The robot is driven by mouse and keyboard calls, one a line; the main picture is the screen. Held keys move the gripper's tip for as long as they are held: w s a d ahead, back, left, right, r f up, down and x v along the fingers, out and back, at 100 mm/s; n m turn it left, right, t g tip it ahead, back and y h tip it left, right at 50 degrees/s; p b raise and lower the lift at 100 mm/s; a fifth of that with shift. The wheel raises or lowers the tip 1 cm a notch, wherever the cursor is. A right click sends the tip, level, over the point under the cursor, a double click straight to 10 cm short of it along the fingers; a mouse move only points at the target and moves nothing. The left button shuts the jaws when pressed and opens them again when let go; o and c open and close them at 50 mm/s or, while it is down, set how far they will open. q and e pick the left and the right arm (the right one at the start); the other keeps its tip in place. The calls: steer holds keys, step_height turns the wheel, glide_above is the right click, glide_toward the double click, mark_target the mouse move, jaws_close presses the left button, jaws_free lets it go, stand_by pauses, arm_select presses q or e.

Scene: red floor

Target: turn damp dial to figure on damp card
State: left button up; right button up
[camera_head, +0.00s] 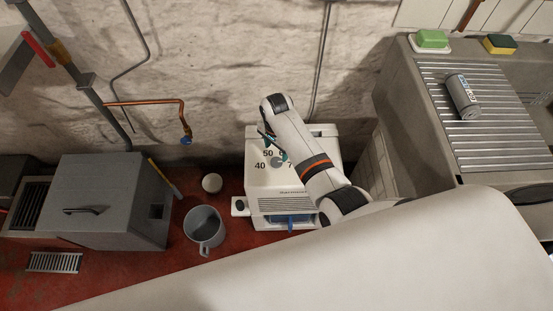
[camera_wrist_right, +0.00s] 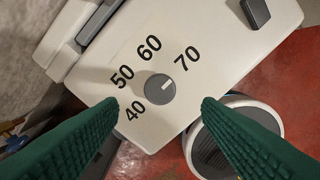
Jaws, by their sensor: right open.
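The damp dial (camera_wrist_right: 160,88) is a small grey round knob on the white top of a dehumidifier (camera_head: 265,180), with the figures 40, 50, 60 and 70 around it. Its pale pointer mark aims up and right in the wrist view, roughly toward 70. The dial (camera_head: 277,161) also shows in the head view, partly beside my arm. My right gripper (camera_wrist_right: 161,104) is open, its green fingers on either side of the dial in the picture and apart from it. In the head view the right gripper (camera_head: 275,148) is over the machine's top. I cannot make out a damp card. My left gripper is not in view.
A grey box (camera_head: 110,200) stands farther left.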

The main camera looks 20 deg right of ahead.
mark_target(277, 161)
step_height(277, 161, down, 7)
steer(key=shift+r+b, duration=0.15)
steer(key=shift+b, duration=0.6)
steer(key=c, duration=1)
